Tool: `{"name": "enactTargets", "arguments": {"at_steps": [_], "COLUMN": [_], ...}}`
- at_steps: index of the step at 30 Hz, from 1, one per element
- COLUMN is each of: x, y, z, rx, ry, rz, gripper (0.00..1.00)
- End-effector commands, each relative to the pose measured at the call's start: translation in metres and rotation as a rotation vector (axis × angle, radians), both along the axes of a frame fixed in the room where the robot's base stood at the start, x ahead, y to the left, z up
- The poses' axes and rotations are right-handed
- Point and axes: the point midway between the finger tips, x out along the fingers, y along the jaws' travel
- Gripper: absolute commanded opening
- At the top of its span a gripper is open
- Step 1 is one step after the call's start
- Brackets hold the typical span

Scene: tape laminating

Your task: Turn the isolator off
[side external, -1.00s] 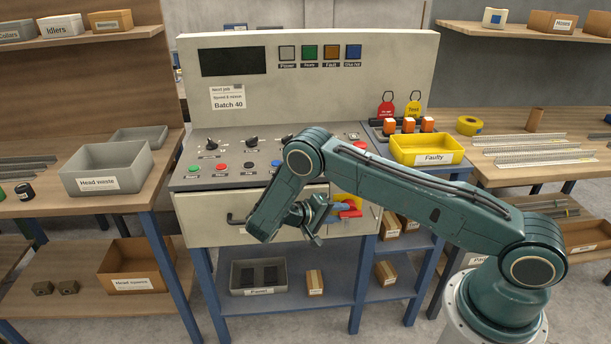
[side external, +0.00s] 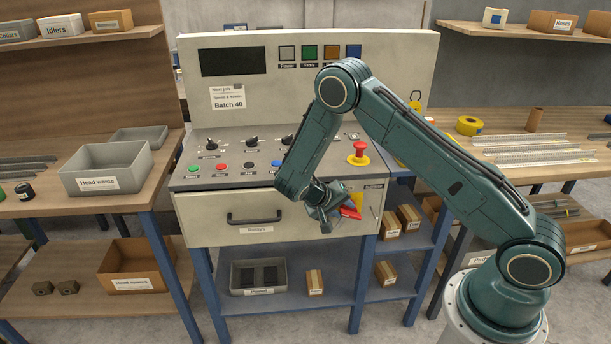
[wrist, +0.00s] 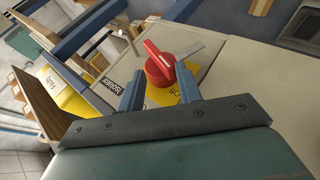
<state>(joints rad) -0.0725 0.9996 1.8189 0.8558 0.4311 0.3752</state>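The isolator is a red rotary handle (wrist: 160,64) on a yellow plate (wrist: 163,96) printed "Off", beside a label reading "Isolator". It also shows on the right part of the cabinet front in the side view (side external: 350,212), partly hidden by my gripper (side external: 332,207). The handle's bar lies slanted in both views. In the wrist view my gripper (wrist: 160,72) is open, its two blue fingers one on each side of the red handle with gaps showing. I cannot tell how far the fingertips are from the panel.
A drawer (side external: 252,219) with a black handle is left of the isolator. Above, the sloping console (side external: 225,180) carries knobs, coloured buttons and a red emergency stop (side external: 358,153). Lower shelves hold boxes. A yellow bin is mostly hidden behind my arm.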

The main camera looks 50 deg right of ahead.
Motion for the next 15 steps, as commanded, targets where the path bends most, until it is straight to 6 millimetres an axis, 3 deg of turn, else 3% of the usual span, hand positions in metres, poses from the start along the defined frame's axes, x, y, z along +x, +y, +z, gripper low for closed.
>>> {"name": "enactTargets", "arguments": {"at_steps": [15], "x": [-0.0109], "y": [-0.0117], "z": [0.0092], "rx": [0.217], "ry": [-0.219], "rz": [-0.005], "gripper": [0.32]}}
